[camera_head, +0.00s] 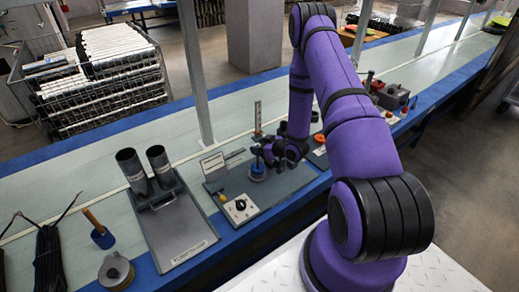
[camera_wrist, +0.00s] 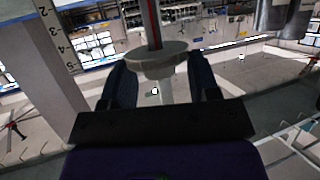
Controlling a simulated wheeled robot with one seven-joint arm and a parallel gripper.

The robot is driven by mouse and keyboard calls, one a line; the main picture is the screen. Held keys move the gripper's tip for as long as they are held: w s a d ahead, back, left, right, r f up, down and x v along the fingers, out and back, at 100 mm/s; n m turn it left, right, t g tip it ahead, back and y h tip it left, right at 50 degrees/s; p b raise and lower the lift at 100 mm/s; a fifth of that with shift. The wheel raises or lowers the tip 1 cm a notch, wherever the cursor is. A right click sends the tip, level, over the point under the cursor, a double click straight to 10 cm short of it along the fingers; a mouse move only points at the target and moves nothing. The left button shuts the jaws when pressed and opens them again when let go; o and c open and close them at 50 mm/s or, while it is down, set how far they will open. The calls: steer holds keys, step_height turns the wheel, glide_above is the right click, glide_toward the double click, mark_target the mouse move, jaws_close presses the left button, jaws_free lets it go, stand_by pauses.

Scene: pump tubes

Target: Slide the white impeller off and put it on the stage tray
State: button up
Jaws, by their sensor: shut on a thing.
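In the wrist view, the two dark fingers of my gripper (camera_wrist: 161,88) are shut on a pale grey-white round piece, which I take for the impeller (camera_wrist: 158,62). An upright rod (camera_wrist: 152,22) with a red stripe rises beyond the piece; I cannot tell whether the piece is still around it. In the head view, my gripper (camera_head: 277,152) is over a grey work board (camera_head: 277,192), just above a blue round base (camera_head: 258,173). The impeller is hidden there by the fingers. I cannot tell which surface is the stage tray.
A white plate with a black knob (camera_head: 240,208) is in front. Left, a grey board (camera_head: 188,228) carries two dark tubes (camera_head: 132,170). Red and grey parts stand right.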

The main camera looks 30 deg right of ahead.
steer(key=shift+r, duration=2.95)
steer(key=shift+d+f, duration=0.1)
